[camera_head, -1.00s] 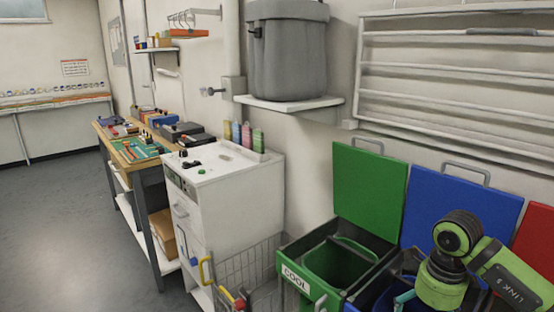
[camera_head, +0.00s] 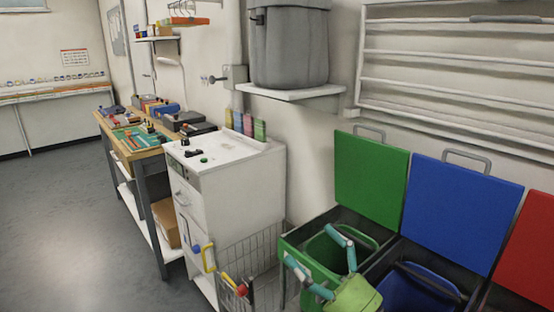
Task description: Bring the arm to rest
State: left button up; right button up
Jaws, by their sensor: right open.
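My right gripper (camera_head: 312,250) shows at the bottom, right of centre, with a light green body and two teal fingers. Its fingers are spread apart, with nothing visible between them. It appears in front of the open green bin (camera_head: 310,235) and covers part of its front and opening. I cannot tell its exact height over the bin. Most of the right arm is out of frame below. My left gripper is not in view.
Raised green (camera_head: 370,170), blue (camera_head: 462,210) and red (camera_head: 530,245) lids stand along the right wall. A wire basket (camera_head: 250,265) sits beside the white cabinet (camera_head: 245,185). A workbench (camera_head: 150,153) with tools stands farther back. The floor at left is clear.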

jog(key=w+d+f+m+t+h, duration=0.1)
jog(key=d+f+m+t+h, duration=0.2)
jog(key=d+f+m+h, duration=1.05)
jog(key=s+d+f+m+g+h, duration=0.2)
jog(key=s+f+m+g+h, duration=0.25)
jog(key=f+m, duration=0.35)
jog(key=s+a+f+m+g+y, duration=0.1)
jog(key=s+f+m+g, duration=0.1)
jog(key=s+f+g, duration=0.6)
jog(key=s+f+m+g+y, duration=0.1)
jog(key=s+f+m+g, duration=0.2)
jog(key=s, duration=0.9)
notch_tip(320, 180, down, 22)
jog(key=s+n+g+p, duration=0.1)
jog(key=s+p, duration=0.2)
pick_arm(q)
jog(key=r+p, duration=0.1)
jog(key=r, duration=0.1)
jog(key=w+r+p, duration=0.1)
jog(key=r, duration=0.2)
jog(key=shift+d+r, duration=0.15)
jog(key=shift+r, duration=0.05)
pick_arm(e)
jog(key=s+d+f, duration=0.1)
jog(key=s+f, duration=0.4)
jog(key=s, duration=0.2)
jog(key=s+d+f+g, duration=0.1)
jog(key=s+f, duration=0.4)
jog(key=s, duration=0.3)
jog(key=shift+d, duration=0.25)
